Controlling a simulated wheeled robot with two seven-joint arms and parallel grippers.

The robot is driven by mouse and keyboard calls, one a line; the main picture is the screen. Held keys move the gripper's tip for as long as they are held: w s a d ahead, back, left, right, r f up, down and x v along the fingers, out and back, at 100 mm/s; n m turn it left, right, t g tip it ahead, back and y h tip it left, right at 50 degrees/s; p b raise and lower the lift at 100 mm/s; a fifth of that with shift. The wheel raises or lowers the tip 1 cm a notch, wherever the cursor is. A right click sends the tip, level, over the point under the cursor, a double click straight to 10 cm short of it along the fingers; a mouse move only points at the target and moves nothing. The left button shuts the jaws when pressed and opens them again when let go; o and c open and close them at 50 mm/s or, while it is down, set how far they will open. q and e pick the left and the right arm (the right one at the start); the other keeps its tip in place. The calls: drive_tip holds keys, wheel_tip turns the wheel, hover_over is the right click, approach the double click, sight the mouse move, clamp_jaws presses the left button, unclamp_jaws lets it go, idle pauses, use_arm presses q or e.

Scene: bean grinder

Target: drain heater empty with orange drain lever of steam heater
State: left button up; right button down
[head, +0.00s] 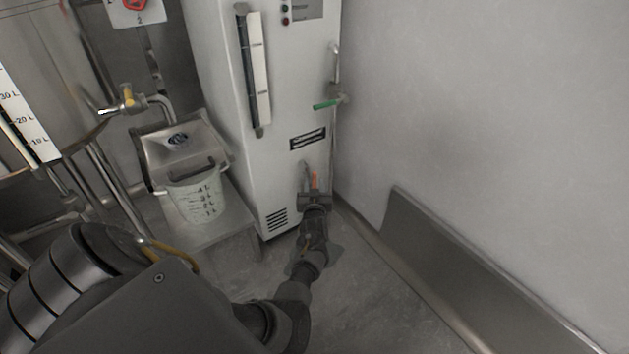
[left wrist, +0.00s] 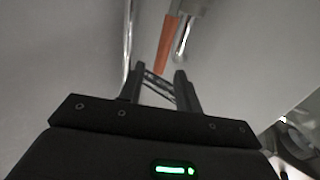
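The steam heater (head: 291,75) is a tall white cabinet in the middle of the head view. Its orange drain lever (head: 314,180) shows low on its right side, just beyond my left gripper (head: 314,192). In the left wrist view the orange lever (left wrist: 165,45) is beyond the fingertips, beside a metal pipe. My left gripper (left wrist: 158,76) is open there, with a gap between its two fingers. I see nothing held between them. Whether a finger touches the lever cannot be told. My right gripper is not in view.
A green lever (head: 326,104) is higher on the heater's right side. A grey wall with a metal skirting panel (head: 450,255) bounds the right. Some floor (head: 350,290) is clear.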

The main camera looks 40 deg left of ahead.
sight(314, 177)
use_arm(q)
drive_tip(key=b+x, duration=0.1)
drive_tip(key=x, duration=0.4)
drive_tip(key=shift+b, duration=0.3)
clamp_jaws()
